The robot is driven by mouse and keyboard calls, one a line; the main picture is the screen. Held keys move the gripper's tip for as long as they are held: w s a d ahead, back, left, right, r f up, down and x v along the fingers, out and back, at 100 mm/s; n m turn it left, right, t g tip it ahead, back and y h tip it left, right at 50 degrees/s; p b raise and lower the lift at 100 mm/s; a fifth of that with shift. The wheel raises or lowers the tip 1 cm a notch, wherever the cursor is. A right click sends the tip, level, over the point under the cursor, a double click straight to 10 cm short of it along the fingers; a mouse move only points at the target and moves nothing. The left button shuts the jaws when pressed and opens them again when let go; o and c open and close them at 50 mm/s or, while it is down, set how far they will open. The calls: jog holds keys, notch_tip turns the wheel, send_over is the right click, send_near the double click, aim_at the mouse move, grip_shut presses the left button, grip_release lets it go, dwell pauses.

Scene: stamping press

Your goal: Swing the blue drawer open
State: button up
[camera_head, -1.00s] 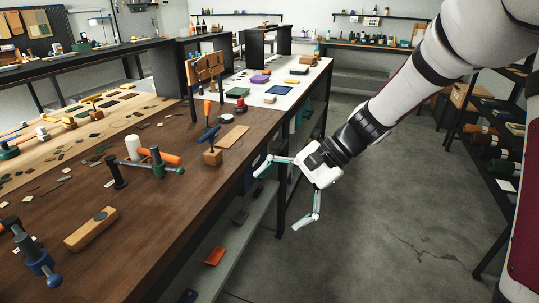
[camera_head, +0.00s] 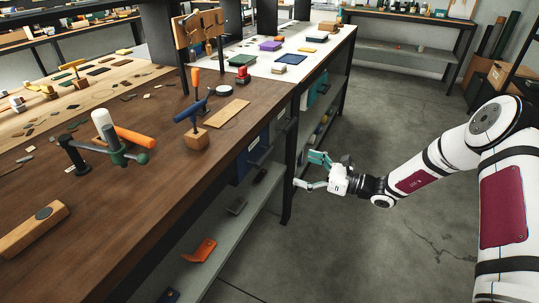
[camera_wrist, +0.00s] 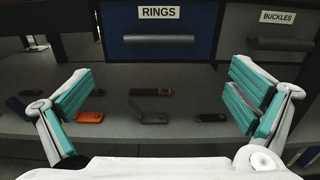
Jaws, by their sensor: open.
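The blue drawer (camera_wrist: 200,22) is at the top middle of the wrist view. It has a white label reading "RINGS" and a dark horizontal bar handle (camera_wrist: 158,41). It looks shut. In the head view its blue front (camera_head: 256,152) shows under the brown bench top, partly hidden by the bench edge. My gripper (camera_head: 308,172) is open and empty beside the bench, near a dark bench leg. In the wrist view my gripper (camera_wrist: 160,98) has its teal-padded fingers spread wide, below the handle and apart from it.
A grey drawer (camera_wrist: 284,28) labelled "BUCKLES" sits right of the blue one. Below is a grey shelf (camera_head: 215,245) with an orange piece (camera_head: 202,250) and dark small items. A dark bench leg (camera_head: 289,185) stands close to my gripper.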

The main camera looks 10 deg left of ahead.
aim_at(265, 154)
jog(key=b+x, duration=0.1)
jog(key=x, duration=1.2)
jog(key=shift+a, duration=0.2)
jog(key=c, duration=1.4)
jog(key=p+v, duration=0.3)
jog(key=v, duration=1.8)
jog(key=shift+r, duration=0.1)
jog(key=o, duration=1.4)
jog(key=v, duration=1.2)
